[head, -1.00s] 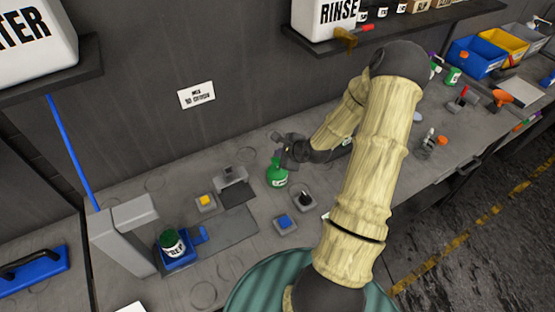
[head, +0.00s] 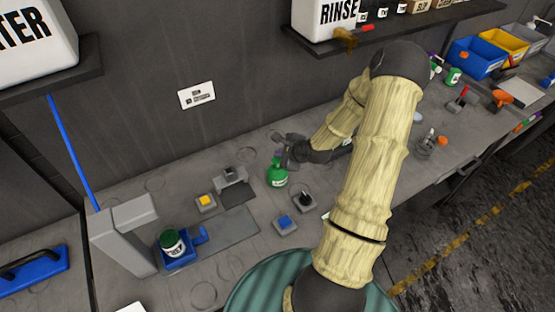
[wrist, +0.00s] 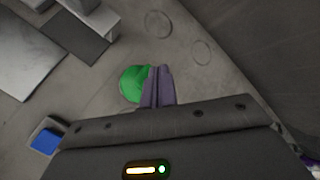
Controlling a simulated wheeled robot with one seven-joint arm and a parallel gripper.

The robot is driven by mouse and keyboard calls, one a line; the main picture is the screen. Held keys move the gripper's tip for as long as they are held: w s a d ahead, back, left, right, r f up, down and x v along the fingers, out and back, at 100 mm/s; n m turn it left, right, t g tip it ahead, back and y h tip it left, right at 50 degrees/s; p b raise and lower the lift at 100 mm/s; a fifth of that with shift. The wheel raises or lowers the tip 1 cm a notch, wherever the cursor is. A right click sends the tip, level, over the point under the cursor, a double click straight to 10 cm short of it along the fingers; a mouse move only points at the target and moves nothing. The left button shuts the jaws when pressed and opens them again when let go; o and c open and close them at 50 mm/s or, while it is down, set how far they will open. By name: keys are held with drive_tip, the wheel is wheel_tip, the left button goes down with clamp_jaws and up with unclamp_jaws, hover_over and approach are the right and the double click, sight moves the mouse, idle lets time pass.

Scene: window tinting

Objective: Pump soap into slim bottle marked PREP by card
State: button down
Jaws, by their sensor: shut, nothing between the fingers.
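A green bottle (head: 278,176) with a white label stands on the bench in the head view. In the wrist view its green body (wrist: 132,84) lies just left of my fingertips. My gripper (head: 282,151) is shut and empty, right at the top of this bottle. Its purple-grey fingers (wrist: 158,86) overlap the bottle's edge in the wrist view; I cannot tell whether they touch it. The pump top is hidden. A dark green container (head: 172,242) with a white label sits in a blue holder (head: 179,262); its lettering is too small to read surely.
A grey column device (head: 124,237) stands left of the blue holder. Small blocks with a yellow button (head: 206,201), a blue button (head: 285,222) and a black knob (head: 305,200) surround the bottle. The wall rises close behind.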

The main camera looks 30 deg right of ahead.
drive_tip(key=shift+f, duration=0.2)
idle(0.4)
drive_tip(key=shift+f, duration=0.25)
drive_tip(key=shift+f+b, duration=0.5)
drive_tip(key=shift+f, duration=0.4)
idle(1.4)
drive_tip(key=shift+r+p, duration=1.3)
wheel_tip(320, 180, up, 5)
drive_tip(key=p, duration=0.5)
drive_tip(key=shift+r, duration=0.1)
idle(0.4)
